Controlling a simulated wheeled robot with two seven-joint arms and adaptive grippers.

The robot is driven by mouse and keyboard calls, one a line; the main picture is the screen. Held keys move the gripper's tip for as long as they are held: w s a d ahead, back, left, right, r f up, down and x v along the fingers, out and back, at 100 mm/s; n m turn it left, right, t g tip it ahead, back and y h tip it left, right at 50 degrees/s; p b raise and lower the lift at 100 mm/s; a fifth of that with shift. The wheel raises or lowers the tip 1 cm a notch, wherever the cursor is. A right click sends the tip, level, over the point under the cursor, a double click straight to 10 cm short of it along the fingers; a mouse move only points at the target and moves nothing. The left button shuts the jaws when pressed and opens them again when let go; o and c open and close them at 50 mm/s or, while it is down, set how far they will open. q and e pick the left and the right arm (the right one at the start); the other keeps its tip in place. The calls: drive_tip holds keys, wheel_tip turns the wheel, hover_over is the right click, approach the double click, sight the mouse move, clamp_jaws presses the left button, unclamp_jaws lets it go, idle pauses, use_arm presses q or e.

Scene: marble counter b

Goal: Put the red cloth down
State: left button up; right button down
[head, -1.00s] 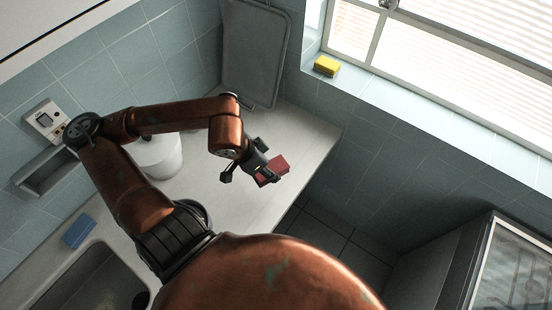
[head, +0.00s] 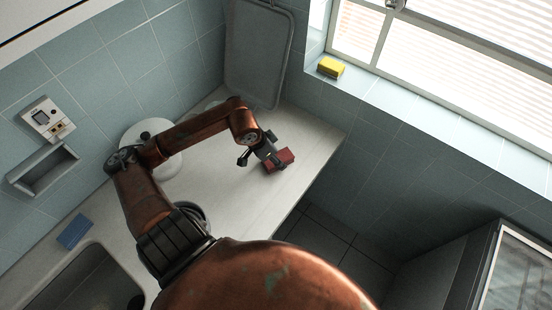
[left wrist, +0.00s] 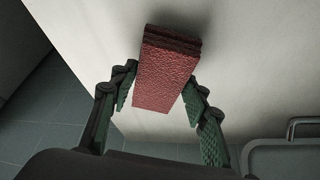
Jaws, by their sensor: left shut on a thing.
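The red cloth (head: 281,159) is a small folded block near the right edge of the counter in the head view. My left gripper (head: 272,158) is shut on it. In the left wrist view the cloth (left wrist: 167,70) sits between the two green-padded fingers of my left gripper (left wrist: 158,100), its far end at a dark shadow on the pale counter. I cannot tell for sure whether it touches the counter. My right gripper is in neither view.
The pale counter (head: 225,185) is bare around the cloth and ends at its right edge. A round white thing (head: 140,132) stands by the wall. A grey tray (head: 257,55) leans at the back. A blue sponge (head: 75,231) lies by the sink (head: 85,285); a yellow sponge (head: 331,68) is on the sill.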

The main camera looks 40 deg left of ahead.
use_arm(q)
drive_tip(key=shift+f, duration=0.3)
drive_tip(key=shift+f, duration=0.2)
drive_tip(key=o, duration=1.1)
drive_tip(key=shift+r, duration=0.1)
drive_tip(key=shift+o, duration=0.2)
drive_tip(key=shift+r, duration=0.3)
drive_tip(key=p+v, duration=0.1)
drive_tip(key=v, duration=1)
drive_tip(key=shift+s+r+p, duration=0.25)
drive_tip(key=shift+r+p, duration=0.1)
drive_tip(key=shift+p, duration=0.05)
